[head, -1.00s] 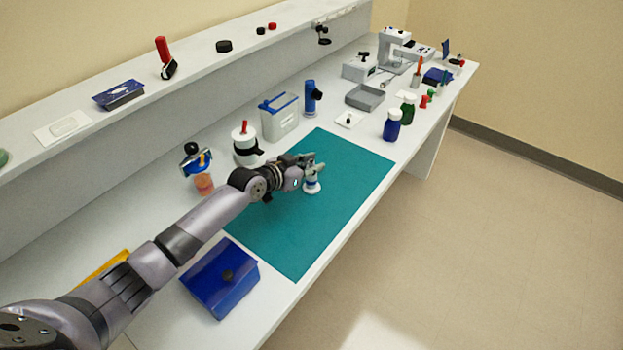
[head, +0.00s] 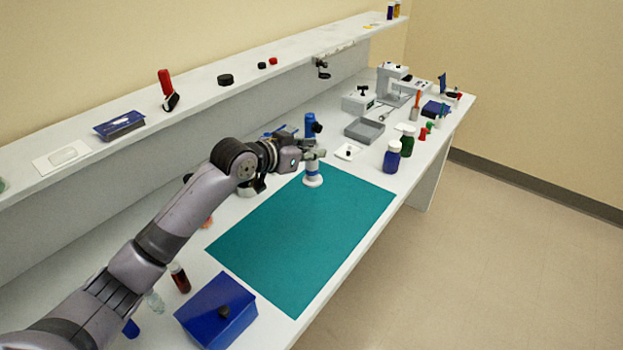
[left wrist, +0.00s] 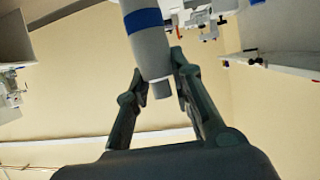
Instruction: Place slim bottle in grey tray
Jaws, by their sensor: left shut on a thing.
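The slim bottle (head: 313,178), white with a blue band, hangs upright in my left gripper (head: 314,156). In the head view it shows against the far edge of the teal mat; whether its base touches cannot be told. In the left wrist view the bottle (left wrist: 147,32) runs between the two fingers of my left gripper (left wrist: 160,85), which is shut on it. The grey tray (head: 364,130) lies on the bench further to the right, beyond the bottle, and looks empty. My right gripper is not in view.
The teal mat (head: 290,245) is otherwise clear. A small white dish (head: 347,151) lies between the bottle and the tray. Blue (head: 391,157) and green (head: 406,142) bottles stand right of the tray. A blue standing tool (head: 311,125) is behind my gripper. A blue box (head: 215,310) is at the front.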

